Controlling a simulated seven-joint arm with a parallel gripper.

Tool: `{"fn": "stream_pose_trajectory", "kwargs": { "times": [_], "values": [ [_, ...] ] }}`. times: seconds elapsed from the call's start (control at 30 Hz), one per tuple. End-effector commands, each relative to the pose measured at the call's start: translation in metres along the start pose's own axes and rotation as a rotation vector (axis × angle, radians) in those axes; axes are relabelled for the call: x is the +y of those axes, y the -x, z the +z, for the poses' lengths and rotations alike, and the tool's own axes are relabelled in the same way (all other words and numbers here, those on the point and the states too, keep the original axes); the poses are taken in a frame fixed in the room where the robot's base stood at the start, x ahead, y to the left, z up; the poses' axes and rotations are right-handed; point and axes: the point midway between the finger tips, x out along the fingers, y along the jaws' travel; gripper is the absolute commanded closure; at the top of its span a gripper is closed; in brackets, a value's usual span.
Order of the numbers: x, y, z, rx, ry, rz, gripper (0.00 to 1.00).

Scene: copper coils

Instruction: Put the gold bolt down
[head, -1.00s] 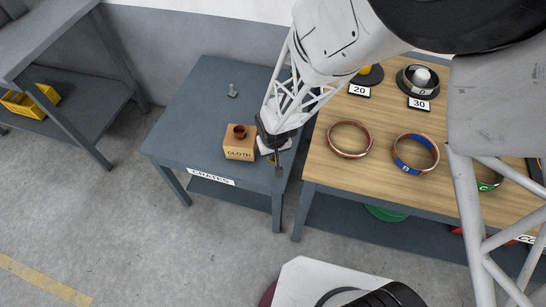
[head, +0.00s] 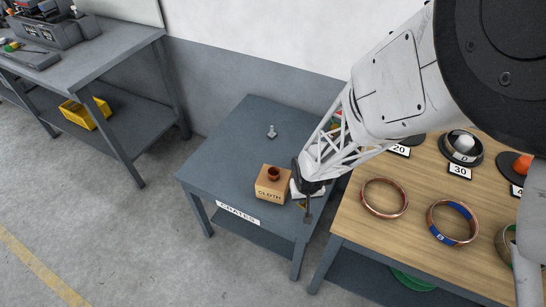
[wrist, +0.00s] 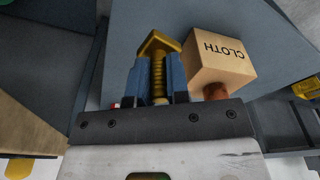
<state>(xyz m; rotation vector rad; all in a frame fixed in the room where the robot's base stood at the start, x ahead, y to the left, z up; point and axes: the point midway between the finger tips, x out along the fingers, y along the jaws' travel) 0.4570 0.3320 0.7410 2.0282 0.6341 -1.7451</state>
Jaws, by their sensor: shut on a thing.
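A gold bolt (wrist: 159,44) with a broad angular head and a threaded shank shows in the wrist view. My gripper (wrist: 158,72) is shut on it, with a blue finger on each side of the shank. In the head view my gripper (head: 306,205) is over the front right part of the grey table labelled CRATES (head: 225,165), just right of the cloth box. The bolt is mostly hidden there. I cannot tell whether it touches the table.
A cardboard box marked CLOTH (head: 272,187) stands close beside my gripper, with a copper-coloured piece (head: 273,173) on top. A silver bolt (head: 271,132) stands farther back. The left of the table is clear. A wooden table with copper coils (head: 385,198) is on the right.

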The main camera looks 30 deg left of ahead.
Motion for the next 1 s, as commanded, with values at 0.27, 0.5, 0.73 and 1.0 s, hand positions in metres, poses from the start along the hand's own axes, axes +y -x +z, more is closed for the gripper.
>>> {"fn": "stream_pose_trajectory", "kwargs": {
  "times": [0.27, 0.5, 0.73, 1.0],
  "values": [
    [0.000, 0.024, -0.004, 0.002, 0.000, 0.000, 1.00],
    [0.000, 0.051, -0.008, 0.002, 0.000, 0.000, 1.00],
    [-0.004, 0.049, -0.021, -0.001, -0.007, 0.001, 1.00],
    [-0.012, 0.049, -0.045, -0.002, -0.023, 0.003, 1.00]
  ]
}}
